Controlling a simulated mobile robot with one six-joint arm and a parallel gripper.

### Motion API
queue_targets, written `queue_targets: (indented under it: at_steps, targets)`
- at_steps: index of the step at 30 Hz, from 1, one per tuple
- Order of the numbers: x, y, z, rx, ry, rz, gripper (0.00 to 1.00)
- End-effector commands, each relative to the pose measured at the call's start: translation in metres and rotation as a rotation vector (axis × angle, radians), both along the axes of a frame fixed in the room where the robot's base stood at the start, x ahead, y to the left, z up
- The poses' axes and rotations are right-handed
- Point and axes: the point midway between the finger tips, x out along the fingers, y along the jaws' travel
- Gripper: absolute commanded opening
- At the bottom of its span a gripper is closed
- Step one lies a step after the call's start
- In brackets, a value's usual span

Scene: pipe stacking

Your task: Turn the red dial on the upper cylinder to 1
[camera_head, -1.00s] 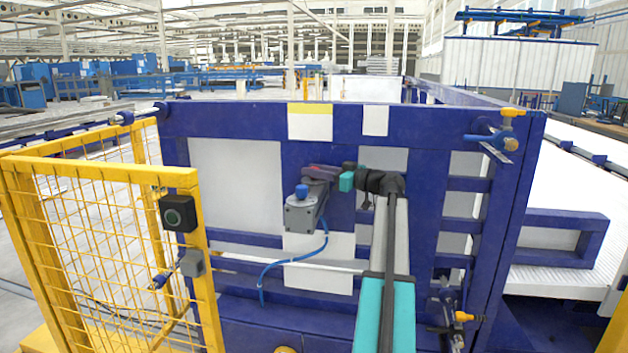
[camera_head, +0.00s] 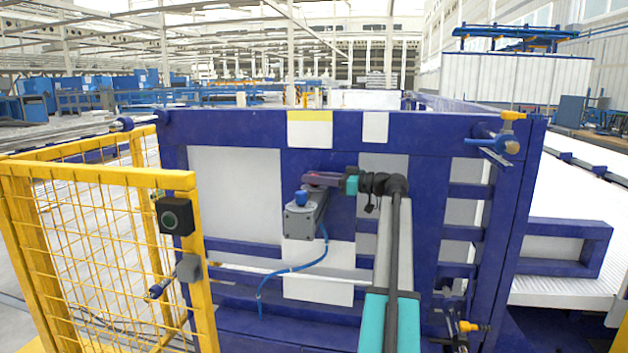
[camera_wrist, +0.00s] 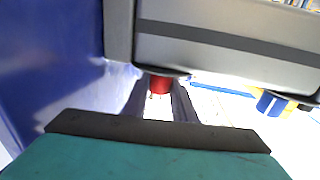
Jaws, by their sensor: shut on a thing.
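My gripper (camera_head: 312,180) reaches in from the right at the cylinder's far end. In the wrist view the red dial (camera_wrist: 159,84) sits below the grey cylinder body (camera_wrist: 230,55). My gripper's two dark fingers (camera_wrist: 159,101) lie on either side of the dial, shut on it. In the head view the dial is hidden by my gripper. The dial's number marks cannot be read.
The blue frame (camera_head: 230,122) surrounds the cylinder, and its blue face (camera_wrist: 65,70) is close beside my gripper in the wrist view. A blue hose (camera_head: 288,272) hangs below the cylinder. A yellow mesh fence (camera_head: 100,245) with a black button box (camera_head: 175,217) stands at left.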

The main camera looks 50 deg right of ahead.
Motion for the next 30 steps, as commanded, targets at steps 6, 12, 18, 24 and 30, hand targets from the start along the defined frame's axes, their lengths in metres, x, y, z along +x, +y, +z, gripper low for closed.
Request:
queue_targets:
  at_steps: [6,12,18,24,30]
  targets:
    - [0.0,0.001,-0.001,0.001,0.001,0.003,0.43]
    - [0.0,0.001,0.0,0.001,0.001,0.002,0.43]
    - [-0.003,-0.001,0.0,0.0,0.0,0.001,0.43]
    - [-0.018,-0.008,-0.001,0.0,0.0,0.0,0.43]
    - [-0.045,-0.019,-0.001,0.001,0.0,-0.001,0.43]
